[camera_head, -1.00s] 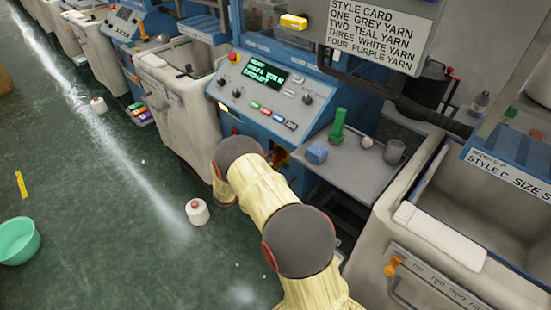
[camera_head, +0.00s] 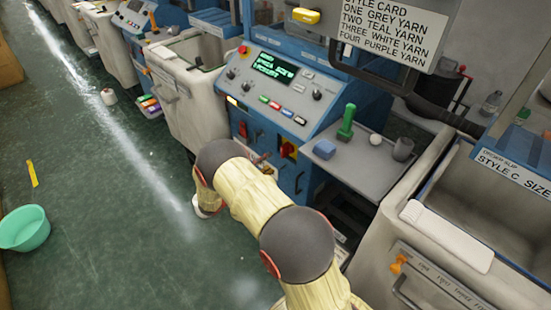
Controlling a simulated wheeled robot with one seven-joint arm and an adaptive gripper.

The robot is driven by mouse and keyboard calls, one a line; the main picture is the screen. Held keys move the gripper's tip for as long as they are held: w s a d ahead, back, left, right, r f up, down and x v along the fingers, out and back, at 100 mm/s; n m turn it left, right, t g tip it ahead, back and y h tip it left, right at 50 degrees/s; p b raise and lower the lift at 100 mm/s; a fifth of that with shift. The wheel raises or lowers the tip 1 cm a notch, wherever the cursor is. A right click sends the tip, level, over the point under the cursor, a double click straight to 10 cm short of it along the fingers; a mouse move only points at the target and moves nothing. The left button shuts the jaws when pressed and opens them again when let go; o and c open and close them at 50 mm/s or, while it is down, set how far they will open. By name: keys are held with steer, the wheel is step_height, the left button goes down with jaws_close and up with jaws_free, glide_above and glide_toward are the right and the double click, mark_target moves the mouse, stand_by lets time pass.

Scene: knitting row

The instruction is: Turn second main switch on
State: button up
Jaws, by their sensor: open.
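The near blue machine (camera_head: 325,118) has a sloped control panel with a lit green-text display (camera_head: 274,67). My arm rises from the bottom right and bends in front of the near machine.
A grey side shelf (camera_head: 365,170) holds a green spool, a blue block, a white ball and a grey cup. Pale bins (camera_head: 185,100) stand between the machines.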

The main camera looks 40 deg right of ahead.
steer(key=shift+s+a, duration=0.1)
steer(key=shift+a, duration=1.1)
